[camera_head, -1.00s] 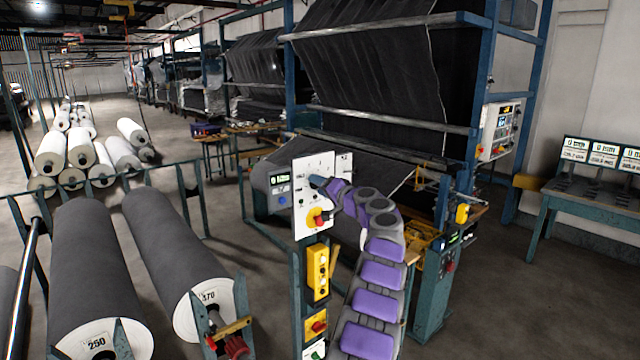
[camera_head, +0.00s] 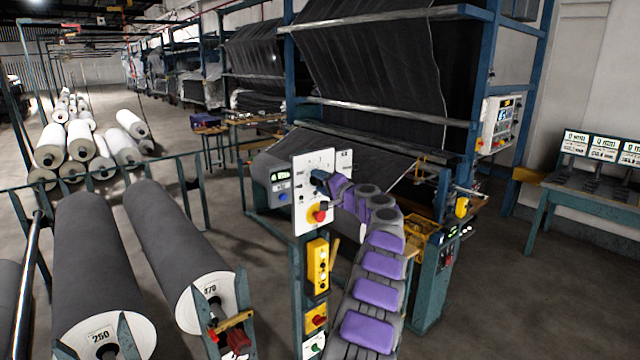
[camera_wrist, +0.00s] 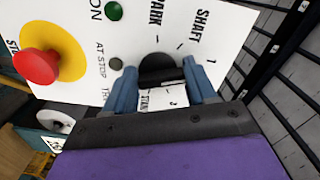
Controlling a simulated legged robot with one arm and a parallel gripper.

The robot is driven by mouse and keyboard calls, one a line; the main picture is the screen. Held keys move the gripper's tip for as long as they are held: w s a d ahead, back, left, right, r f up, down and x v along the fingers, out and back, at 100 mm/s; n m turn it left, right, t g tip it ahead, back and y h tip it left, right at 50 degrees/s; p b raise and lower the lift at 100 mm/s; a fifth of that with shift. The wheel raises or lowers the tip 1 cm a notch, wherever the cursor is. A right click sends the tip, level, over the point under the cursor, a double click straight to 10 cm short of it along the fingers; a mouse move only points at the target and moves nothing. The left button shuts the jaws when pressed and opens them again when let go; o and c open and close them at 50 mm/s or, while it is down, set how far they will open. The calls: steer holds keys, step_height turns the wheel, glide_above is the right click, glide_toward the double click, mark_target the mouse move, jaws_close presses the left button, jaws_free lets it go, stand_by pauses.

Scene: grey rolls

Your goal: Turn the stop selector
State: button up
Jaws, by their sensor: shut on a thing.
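The stop selector (camera_wrist: 160,68) is a black round knob on a white control panel (camera_head: 300,221). Printed marks reading SHAFT, PARK and numbers surround it. In the wrist view the two blue fingers of my gripper (camera_wrist: 161,88) stand on either side of the knob, shut on it. The gripper partly covers the knob and lower labels, so its exact pointer setting is hard to tell. In the head view my gripper (camera_head: 320,179) is at the panel's upper right, and the selector is hidden behind it.
A red stop button (camera_wrist: 36,66) on a yellow disc sits beside the selector. A yellow button box (camera_head: 318,266) hangs below the panel. Large grey rolls (camera_head: 97,255) lie at left. A blue machine frame (camera_head: 446,225) stands close behind at right. Open floor lies further right.

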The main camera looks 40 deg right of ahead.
steer(key=o, duration=0.6)
steer(key=shift+d, duration=0.15)
steer(key=o, duration=0.4)
steer(key=shift+d+f, duration=0.1)
steer(key=shift+d, duration=0.15)
steer(key=shift+o, duration=0.2)
steer(key=shift+a, duration=0.15)
steer(key=shift+s+a, duration=0.1)
steer(key=shift+a, duration=0.05)
steer(key=shift+s, duration=0.25)
steer(key=s+b, duration=0.1)
steer(key=s, duration=1.5)
steer(key=shift+s+d+b, duration=0.3)
steer(key=shift+d+b, duration=0.05)
steer(key=shift+b, duration=0.05)
